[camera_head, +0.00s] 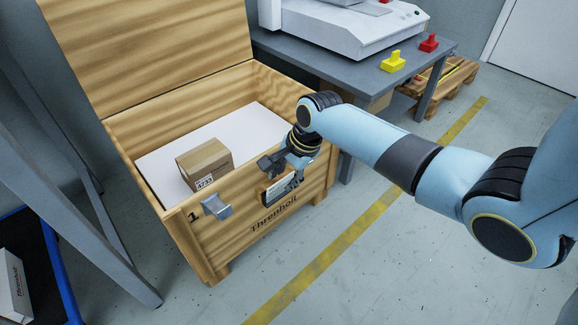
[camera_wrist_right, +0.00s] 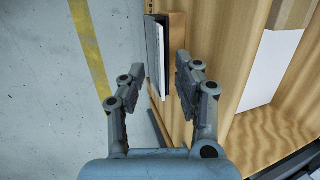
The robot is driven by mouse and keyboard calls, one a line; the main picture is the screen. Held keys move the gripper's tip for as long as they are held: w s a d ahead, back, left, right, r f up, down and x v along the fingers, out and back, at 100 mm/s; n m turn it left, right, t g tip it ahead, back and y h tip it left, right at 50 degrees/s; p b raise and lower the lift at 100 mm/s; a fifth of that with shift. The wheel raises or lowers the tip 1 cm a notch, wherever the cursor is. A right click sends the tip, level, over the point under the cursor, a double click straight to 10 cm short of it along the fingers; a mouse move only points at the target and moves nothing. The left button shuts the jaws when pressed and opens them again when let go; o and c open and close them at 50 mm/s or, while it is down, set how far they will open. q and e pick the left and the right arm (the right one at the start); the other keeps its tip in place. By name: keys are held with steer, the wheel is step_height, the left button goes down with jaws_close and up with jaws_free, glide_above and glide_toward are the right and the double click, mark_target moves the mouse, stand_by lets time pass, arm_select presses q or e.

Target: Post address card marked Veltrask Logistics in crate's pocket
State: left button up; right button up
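The open wooden crate (camera_head: 225,235) stands in the middle of the head view, marked "Threnholl" on its front. A pale card with small print (camera_head: 276,189) is at the wooden pocket (camera_head: 265,197) on that front wall; its print is too small to read. In the right wrist view the card (camera_wrist_right: 154,55) shows nearly edge-on against the pocket's wood (camera_wrist_right: 177,35). My right gripper (camera_head: 282,176) is at the pocket. In the wrist view its fingers (camera_wrist_right: 150,100) are apart, with the card's near end between them and no clear contact. My left gripper is out of view.
A cardboard box (camera_head: 204,163) sits on a white sheet inside the crate. A grey table (camera_head: 440,48) stands behind, with yellow (camera_head: 393,61) and red (camera_head: 429,43) pieces. A blue-edged bin (camera_head: 58,265) is at lower left.

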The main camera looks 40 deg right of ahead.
steer(key=v, duration=1.1)
steer(key=shift+r, duration=0.25)
steer(key=shift+s, duration=0.1)
